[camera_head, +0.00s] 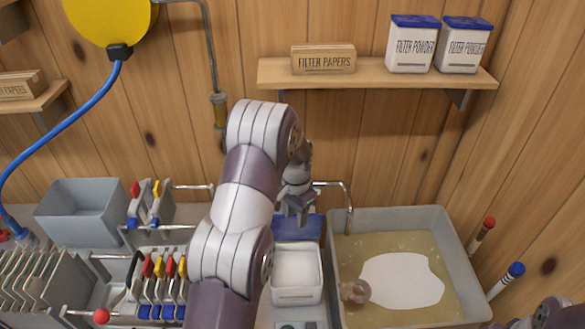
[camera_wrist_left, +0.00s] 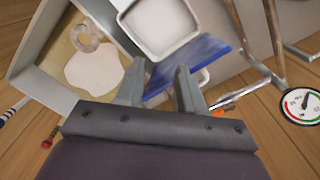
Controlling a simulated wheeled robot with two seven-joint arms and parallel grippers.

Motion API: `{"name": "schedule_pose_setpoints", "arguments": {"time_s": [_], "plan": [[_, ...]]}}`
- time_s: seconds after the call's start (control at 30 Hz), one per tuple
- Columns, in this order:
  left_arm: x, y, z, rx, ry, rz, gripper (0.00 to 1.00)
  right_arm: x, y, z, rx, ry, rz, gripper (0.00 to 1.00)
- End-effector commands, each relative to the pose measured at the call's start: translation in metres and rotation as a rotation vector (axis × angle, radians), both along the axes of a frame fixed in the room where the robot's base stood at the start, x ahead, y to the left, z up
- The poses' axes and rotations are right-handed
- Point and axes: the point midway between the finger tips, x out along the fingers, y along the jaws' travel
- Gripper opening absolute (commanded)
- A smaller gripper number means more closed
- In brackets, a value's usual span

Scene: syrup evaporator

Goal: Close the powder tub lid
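The white powder tub (camera_head: 296,277) stands open left of the large grey basin, and it also shows in the left wrist view (camera_wrist_left: 158,28). Its blue lid (camera_head: 311,230) is raised at the tub's back edge, and it shows as a blue panel in the left wrist view (camera_wrist_left: 203,58). My left gripper (camera_head: 295,212) is above and behind the lid, pointing down. In the left wrist view its two fingers (camera_wrist_left: 158,88) are spread apart with nothing clearly held between them. Whether a finger touches the lid I cannot tell. My right gripper is not in view.
The grey basin (camera_head: 455,262) holds tan liquid, a white patch and a small round object (camera_head: 355,291). A metal pipe (camera_head: 347,195) reaches over its rim. Coloured-handled valves (camera_head: 163,270) stand to the left. A shelf (camera_head: 380,75) with boxes hangs above.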

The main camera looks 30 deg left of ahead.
Motion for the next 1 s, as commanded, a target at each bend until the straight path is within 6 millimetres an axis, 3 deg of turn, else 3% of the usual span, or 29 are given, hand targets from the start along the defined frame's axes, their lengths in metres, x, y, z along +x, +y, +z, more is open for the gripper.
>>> {"name": "schedule_pose_setpoints", "arguments": {"time_s": [0.03,0.07,0.17,0.3,0.43,0.67,1.0], "plan": [[0.024,0.019,0.049,0.000,-0.004,-0.099,0.37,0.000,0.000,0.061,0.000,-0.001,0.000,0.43],[0.037,0.029,0.056,0.001,-0.006,-0.183,0.37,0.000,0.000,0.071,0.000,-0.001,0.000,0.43],[0.065,0.051,0.064,0.003,-0.012,-0.459,0.37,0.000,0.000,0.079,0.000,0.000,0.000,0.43],[0.075,0.056,0.064,0.000,-0.009,-0.674,0.37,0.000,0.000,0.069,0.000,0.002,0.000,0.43],[0.076,0.056,0.044,-0.001,-0.008,-0.709,0.37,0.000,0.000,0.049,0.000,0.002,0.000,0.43],[0.076,0.056,-0.018,0.001,-0.009,-0.706,0.37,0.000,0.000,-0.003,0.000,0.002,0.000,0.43],[0.076,0.056,-0.054,0.001,-0.009,-0.705,0.37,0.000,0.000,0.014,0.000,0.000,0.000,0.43]]}}
